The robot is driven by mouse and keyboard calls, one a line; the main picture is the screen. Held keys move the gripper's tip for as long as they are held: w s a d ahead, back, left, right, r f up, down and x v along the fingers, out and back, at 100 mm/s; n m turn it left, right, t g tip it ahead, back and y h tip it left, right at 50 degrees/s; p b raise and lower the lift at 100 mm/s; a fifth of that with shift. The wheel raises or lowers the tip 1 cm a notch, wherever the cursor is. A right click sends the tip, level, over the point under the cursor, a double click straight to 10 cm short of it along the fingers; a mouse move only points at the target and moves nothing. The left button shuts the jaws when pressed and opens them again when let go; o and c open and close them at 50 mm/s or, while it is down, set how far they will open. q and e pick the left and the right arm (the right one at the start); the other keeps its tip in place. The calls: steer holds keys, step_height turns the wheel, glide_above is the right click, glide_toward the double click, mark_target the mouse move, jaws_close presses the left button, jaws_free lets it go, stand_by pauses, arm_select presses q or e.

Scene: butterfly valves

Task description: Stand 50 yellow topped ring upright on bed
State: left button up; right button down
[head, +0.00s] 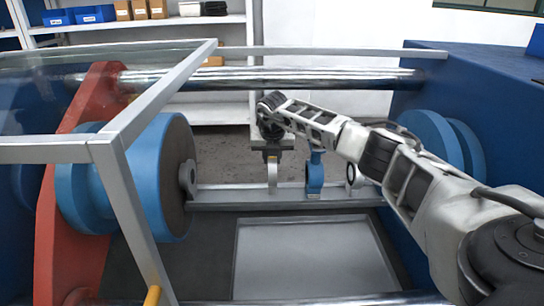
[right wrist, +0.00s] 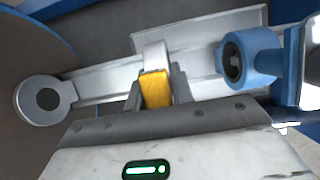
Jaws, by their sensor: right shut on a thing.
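The yellow-topped ring (right wrist: 156,88) is between the fingers of my right gripper (right wrist: 157,95) in the right wrist view, its yellow top towards the camera. In the head view the ring (head: 272,173) shows as a narrow pale upright piece below my right gripper (head: 272,154). It looks upright over the bed (head: 240,197), a grey rail; I cannot tell whether its foot touches it. The right gripper points down and is shut on the ring. My left gripper is not in view.
A blue valve (head: 315,174) stands on the bed just right of the ring; it also shows in the right wrist view (right wrist: 250,58). A pale ring (head: 352,177) stands farther right. A grey round-ended piece (head: 187,177) is by the blue drum (head: 150,180). A metal bar frame (head: 150,120) crosses the left.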

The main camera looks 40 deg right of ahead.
steer(key=shift+f+b, duration=0.5)
steer(key=shift+f, duration=0.45)
stand_by(0.7)
steer(key=shift+f, duration=0.15)
stand_by(1.4)
steer(key=c, duration=1.7)
jaws_free()
steer(key=shift+o, duration=0.7)
steer(key=o, duration=0.5)
steer(key=shift+o, duration=0.2)
steer(key=shift+f, duration=0.1)
